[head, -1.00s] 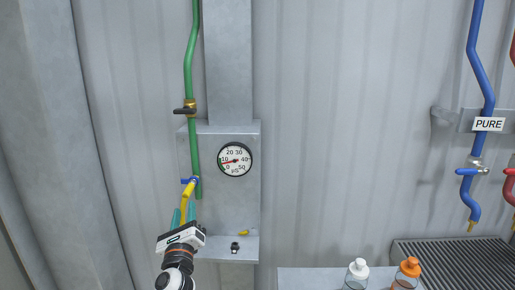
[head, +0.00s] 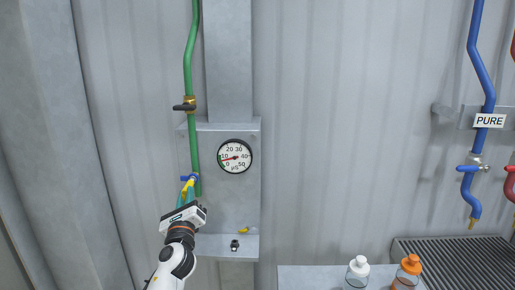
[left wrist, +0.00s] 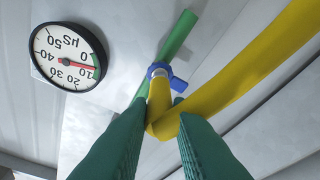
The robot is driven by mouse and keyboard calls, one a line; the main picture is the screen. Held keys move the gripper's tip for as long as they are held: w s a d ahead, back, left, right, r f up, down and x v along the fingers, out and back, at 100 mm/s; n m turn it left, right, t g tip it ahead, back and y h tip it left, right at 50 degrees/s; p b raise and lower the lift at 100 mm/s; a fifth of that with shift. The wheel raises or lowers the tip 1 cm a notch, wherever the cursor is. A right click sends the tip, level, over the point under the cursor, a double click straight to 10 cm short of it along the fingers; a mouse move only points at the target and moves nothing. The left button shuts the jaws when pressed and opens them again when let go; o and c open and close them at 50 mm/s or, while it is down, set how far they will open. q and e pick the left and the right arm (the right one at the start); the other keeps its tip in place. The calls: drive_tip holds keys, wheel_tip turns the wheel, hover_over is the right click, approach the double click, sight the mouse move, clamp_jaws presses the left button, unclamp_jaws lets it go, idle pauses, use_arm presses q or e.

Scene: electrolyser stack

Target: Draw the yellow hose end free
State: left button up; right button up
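The yellow hose (left wrist: 230,80) runs up to a fitting with a blue lever (left wrist: 177,83), at the lower end of the green pipe (left wrist: 178,35). Its end (left wrist: 157,97) still meets the fitting, with a pale ring there. In the head view the hose end (head: 190,183) shows just below the blue lever (head: 188,178). My left gripper (head: 187,192) is just below the fitting. In the left wrist view its teal fingers (left wrist: 163,112) stand apart, one on each side of the hose; firm contact is not visible. My right gripper is out of view.
A round gauge (head: 235,156) sits on the grey panel right of the fitting. A dark-handled valve (head: 185,106) is higher on the green pipe. A small ledge (head: 213,247) below holds a small black item (head: 235,245) and a yellow one (head: 244,230). Bottles stand at lower right.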

use_arm(q)
drive_tip(key=o, duration=0.3)
clamp_jaws()
drive_tip(key=shift+s, duration=0.15)
drive_tip(key=shift+s+p, duration=0.7)
drive_tip(key=shift+s, duration=0.25)
drive_tip(key=shift+s, duration=0.1)
drive_tip(key=shift+s+r+p, duration=0.1)
drive_tip(key=shift+s+p, duration=0.4)
drive_tip(key=shift+s, duration=0.1)
drive_tip(key=shift+s+a+p, duration=0.1)
drive_tip(key=shift+s+p, duration=0.4)
drive_tip(key=shift+s, duration=0.8)
